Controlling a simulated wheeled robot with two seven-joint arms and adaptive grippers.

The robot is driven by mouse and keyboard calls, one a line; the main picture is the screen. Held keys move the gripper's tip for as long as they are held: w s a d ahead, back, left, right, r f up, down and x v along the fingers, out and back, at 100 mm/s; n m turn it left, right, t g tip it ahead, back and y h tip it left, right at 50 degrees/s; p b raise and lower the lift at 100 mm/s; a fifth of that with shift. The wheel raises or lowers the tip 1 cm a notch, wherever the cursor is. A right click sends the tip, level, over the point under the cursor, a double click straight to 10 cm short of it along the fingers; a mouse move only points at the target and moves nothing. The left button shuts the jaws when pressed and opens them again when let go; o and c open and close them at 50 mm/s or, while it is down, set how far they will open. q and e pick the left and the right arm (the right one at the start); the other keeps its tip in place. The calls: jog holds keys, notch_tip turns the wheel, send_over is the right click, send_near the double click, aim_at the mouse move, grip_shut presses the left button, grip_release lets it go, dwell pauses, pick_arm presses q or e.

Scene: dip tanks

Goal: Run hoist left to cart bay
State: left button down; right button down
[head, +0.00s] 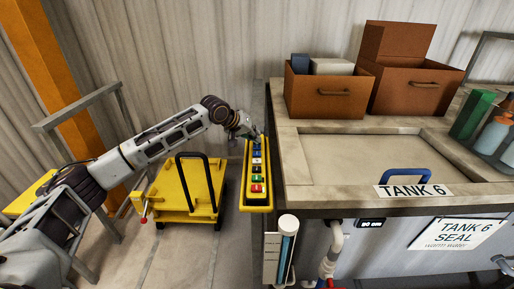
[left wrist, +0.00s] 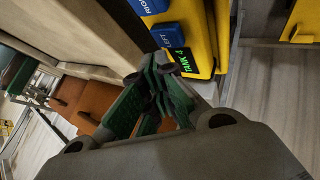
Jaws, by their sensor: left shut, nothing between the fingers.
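The yellow pendant (head: 256,207) hangs at the left side of the tank bench, with a column of blue, black, green and red buttons. My left gripper (head: 255,134) is shut and empty at its upper end. In the left wrist view the shut fingertips (left wrist: 150,76) are close to the pendant's face (left wrist: 205,25). There I see the blue LEFT button (left wrist: 170,35), part of the blue RIGHT button (left wrist: 148,5) and a display (left wrist: 192,62) reading TANK 4 in green. I cannot tell whether the fingertips touch anything. The hoist is not in view. My right gripper is not in view.
A yellow cart (head: 160,200) with a black handle stands on the floor left of the pendant. Tank 6 (head: 345,165) has a closed lid with a blue handle. Brown boxes (head: 330,95) and a tray of bottles (head: 492,140) stand on the bench.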

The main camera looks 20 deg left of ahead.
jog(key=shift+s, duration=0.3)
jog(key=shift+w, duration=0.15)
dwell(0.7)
pick_arm(q)
jog(key=shift+f, duration=0.1)
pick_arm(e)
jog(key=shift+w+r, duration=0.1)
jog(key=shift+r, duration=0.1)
pick_arm(q)
jog(key=shift+f+p, duration=0.1)
jog(key=shift+p, duration=0.25)
jog(key=shift+f, duration=0.15)
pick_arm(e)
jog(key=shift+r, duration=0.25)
pick_arm(q)
jog(key=shift+f, duration=0.15)
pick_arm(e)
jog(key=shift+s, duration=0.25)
